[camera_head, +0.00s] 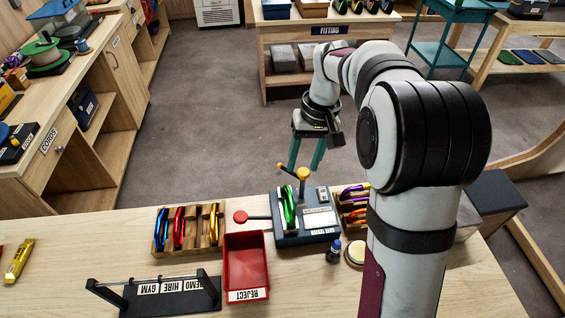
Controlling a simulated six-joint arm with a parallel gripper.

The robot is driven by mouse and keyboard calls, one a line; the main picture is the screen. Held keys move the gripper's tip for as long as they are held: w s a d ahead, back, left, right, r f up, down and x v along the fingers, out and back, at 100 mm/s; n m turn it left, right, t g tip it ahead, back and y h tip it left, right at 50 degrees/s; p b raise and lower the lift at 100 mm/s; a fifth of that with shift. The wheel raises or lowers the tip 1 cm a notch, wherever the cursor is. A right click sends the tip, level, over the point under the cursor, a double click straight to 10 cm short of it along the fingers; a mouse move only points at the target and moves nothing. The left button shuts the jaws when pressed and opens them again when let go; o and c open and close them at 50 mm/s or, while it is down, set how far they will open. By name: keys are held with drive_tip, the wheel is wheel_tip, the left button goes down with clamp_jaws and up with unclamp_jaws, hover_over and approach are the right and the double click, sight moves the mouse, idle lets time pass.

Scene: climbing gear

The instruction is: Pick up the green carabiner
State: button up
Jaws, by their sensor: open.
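The green carabiner (289,207) stands upright in a grey-blue bench fixture (320,241) near the middle of the table. The fixture has yellow knobs (303,173) and a red-ended lever (241,217) to the left. My gripper (306,168) points down with its two teal fingers apart, and nothing shows between them. In the picture it is above and behind the fixture, apart from the carabiner. Its exact height over the table cannot be told.
A wooden rack (190,247) holds blue, red and yellow carabiners at left. Another rack (345,207) at right is partly hidden by my arm. A red REJECT bin (246,295), a black stand (150,299) and a small dark bottle (334,252) stand nearer. The far-left tabletop is mostly bare.

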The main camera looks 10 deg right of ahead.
sight(291, 199)
drive_tip(key=a+f, duration=0.1)
drive_tip(key=f, duration=0.3)
drive_tip(key=a+f, duration=0.1)
drive_tip(key=f, duration=0.3)
drive_tip(key=s+f, duration=0.1)
drive_tip(key=f, duration=0.3)
drive_tip(key=shift+s+a+f, duration=0.1)
drive_tip(key=shift+a+f, duration=0.25)
drive_tip(key=shift+a, duration=0.05)
clamp_jaws()
idle(0.5)
